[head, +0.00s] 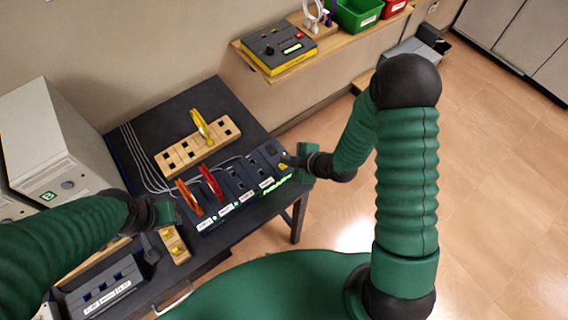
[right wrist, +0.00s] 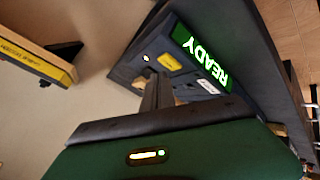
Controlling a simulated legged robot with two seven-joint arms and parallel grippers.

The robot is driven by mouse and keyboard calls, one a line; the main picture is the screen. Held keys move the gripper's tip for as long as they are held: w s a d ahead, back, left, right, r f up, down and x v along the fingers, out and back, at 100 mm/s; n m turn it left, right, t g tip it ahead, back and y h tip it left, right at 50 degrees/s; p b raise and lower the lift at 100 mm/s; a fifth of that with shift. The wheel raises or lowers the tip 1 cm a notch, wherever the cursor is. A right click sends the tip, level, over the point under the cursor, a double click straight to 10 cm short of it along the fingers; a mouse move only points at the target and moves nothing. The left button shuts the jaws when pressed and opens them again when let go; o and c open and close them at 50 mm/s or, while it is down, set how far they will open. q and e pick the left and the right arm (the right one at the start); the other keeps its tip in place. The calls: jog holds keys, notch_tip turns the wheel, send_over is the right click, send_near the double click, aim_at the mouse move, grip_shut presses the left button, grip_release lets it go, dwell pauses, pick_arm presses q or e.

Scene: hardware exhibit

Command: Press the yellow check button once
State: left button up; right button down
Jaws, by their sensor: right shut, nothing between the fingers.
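The dark panel block (head: 262,172) stands at the right end of the black table, with a lit green display on its front edge. In the right wrist view that display (right wrist: 200,55) reads READY. A yellow patch (head: 284,167) shows on the panel just below my right gripper (head: 287,158).
Red-orange handles (head: 211,183) stand upright on the panel left of my right gripper. A wooden block (head: 197,147) with a yellow piece lies behind. A wall shelf (head: 322,50) holds a yellow-black device (head: 278,48) and bins. A pale cabinet (head: 62,150) stands left.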

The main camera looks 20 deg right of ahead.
jog(key=shift+d+f+b, duration=0.15)
jog(key=shift+f+b, duration=0.15)
jog(key=shift+f, duration=0.1)
jog(key=shift+f+b, duration=0.35)
dwell(0.5)
jog(key=shift+r+p, duration=0.65)
jog(key=shift+r, duration=0.2)
notch_tip(320, 180, up, 5)
jog(key=p, duration=0.4)
jog(key=shift+r, duration=0.1)
